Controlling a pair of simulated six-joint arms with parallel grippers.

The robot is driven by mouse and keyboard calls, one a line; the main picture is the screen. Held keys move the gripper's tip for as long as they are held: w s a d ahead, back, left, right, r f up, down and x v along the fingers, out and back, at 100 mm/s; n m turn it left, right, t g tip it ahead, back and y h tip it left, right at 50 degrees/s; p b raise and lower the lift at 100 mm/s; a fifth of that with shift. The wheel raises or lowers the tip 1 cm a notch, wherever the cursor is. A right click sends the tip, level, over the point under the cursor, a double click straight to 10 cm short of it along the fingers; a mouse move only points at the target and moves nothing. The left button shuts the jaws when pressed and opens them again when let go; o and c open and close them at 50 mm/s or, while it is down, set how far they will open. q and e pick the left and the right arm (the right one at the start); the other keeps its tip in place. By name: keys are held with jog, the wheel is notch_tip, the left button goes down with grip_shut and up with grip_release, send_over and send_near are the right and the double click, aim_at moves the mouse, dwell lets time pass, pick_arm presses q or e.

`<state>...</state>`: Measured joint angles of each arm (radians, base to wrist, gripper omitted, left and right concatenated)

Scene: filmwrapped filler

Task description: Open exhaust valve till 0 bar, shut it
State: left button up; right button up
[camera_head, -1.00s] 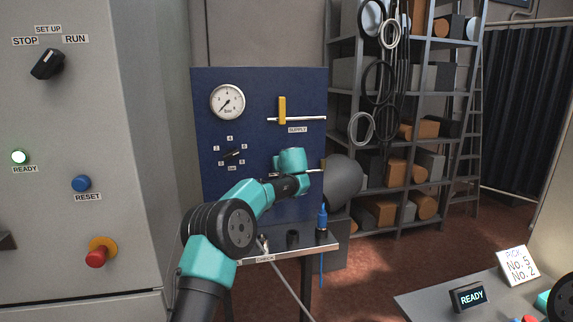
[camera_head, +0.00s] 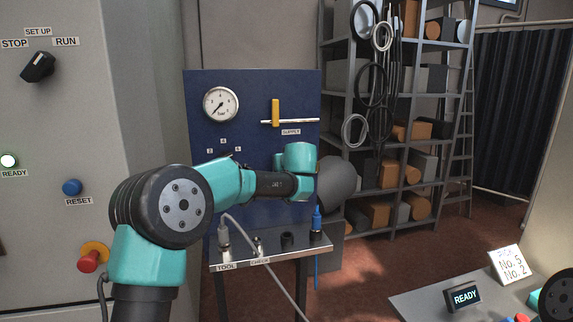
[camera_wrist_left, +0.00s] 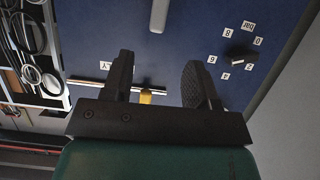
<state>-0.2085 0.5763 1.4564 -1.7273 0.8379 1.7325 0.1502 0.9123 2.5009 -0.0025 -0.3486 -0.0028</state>
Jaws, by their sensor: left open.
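My left gripper (camera_wrist_left: 157,62) is open and empty, facing the blue panel (camera_head: 250,88). My arm hides its fingers in the head view. The wrist view shows the panel roughly upside down. The yellow supply handle (camera_head: 275,112) stands upright on its pipe; in the wrist view it (camera_wrist_left: 146,96) shows between the fingers, with contact not visible. A pale bar (camera_wrist_left: 158,15) lies beyond the fingertips; I cannot tell whether it is the exhaust valve handle. No exhaust label is readable. The gauge (camera_head: 221,104) has its needle toward the lower left, near the scale's low end.
A black regulator knob (camera_wrist_left: 240,55) sits beside the gripper, partly hidden in the head view. A metal shelf (camera_head: 265,250) with sockets and a cable juts out below the panel. A grey cabinet (camera_head: 60,140) stands left, a storage rack (camera_head: 398,178) right.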

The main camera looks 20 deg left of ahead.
pick_arm(q)
jog(key=shift+v, duration=1.25)
jog(key=shift+f, duration=0.1)
jog(key=s+d+f+m+g+h, duration=0.1)
jog(key=s+f+m+g+h, duration=0.1)
jog(key=f, duration=1)
jog(key=s+d+f+m+g+h, duration=0.1)
jog(key=f+m+g+h, duration=0.1)
jog(key=f, duration=0.9)
jog(key=s+d+f+m+g+h, duration=0.1)
jog(key=s+f+g+h, duration=0.1)
jog(key=s+f, duration=0.5)
jog(key=s+f+m+g+h, duration=0.1)
jog(key=s+f+g+h, duration=0.15)
jog(key=f, duration=0.85)
jog(key=s+f, duration=0.6)
jog(key=s, duration=0.4)
jog(key=s+f+n+g+h, duration=0.1)
jog(key=s+f, duration=0.5)
jog(key=s, duration=0.5)
jog(key=s+f+g+h, duration=0.1)
jog(key=s+f, duration=0.5)
jog(key=s, duration=0.4)
jog(key=shift+s+a, duration=0.2)
jog(key=shift+a, duration=0.2)
jog(key=shift+f, duration=0.1)
